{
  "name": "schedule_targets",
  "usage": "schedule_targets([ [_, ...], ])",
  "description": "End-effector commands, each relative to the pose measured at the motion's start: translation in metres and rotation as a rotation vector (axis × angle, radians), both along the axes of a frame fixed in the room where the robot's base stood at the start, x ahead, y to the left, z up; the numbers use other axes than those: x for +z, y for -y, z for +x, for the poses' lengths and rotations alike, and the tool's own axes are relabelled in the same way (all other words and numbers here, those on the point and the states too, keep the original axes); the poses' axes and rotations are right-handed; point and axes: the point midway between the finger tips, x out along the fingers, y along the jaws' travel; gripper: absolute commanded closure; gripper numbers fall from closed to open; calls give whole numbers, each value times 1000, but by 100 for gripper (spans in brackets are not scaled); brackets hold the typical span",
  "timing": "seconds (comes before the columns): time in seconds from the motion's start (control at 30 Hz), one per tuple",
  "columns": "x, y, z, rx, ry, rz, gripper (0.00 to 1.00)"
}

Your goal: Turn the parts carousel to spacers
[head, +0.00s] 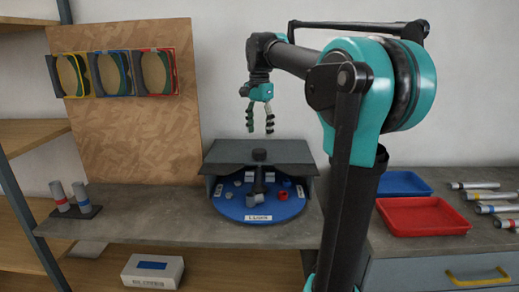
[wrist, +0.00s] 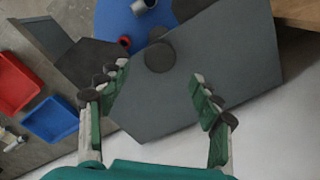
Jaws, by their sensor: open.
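The parts carousel is a blue round turntable (head: 240,212) on the bench, partly under a grey hood (head: 285,152). Dividers split it, and small grey parts and a red part (head: 283,195) lie on it. A white label (head: 258,218) faces front and seems to read "LUGS"; other labels sit at the sides, too small to read. A dark round knob (head: 259,155) stands at its centre; it also shows in the wrist view (wrist: 160,56). My gripper (head: 260,130) is open and empty above the hood, apart from the knob. In the wrist view, its fingers (wrist: 158,85) are spread wide.
A brown board (head: 135,140) with colored frames (head: 110,72) stands at the back left. Grey cylinders (head: 70,198) stand at left. A red tray (head: 420,216), a blue tray (head: 403,183) and several tubes (head: 485,197) lie at right. A white box (head: 153,271) is on the lower shelf.

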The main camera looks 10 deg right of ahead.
Motion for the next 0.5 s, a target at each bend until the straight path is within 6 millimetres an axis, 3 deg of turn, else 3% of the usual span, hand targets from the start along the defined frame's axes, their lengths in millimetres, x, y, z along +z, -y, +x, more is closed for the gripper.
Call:
schedule_targets([
  [0.2,-41,0,0,0,1,-1,35],
  [0.5,-69,0,0,0,1,0,35],
])
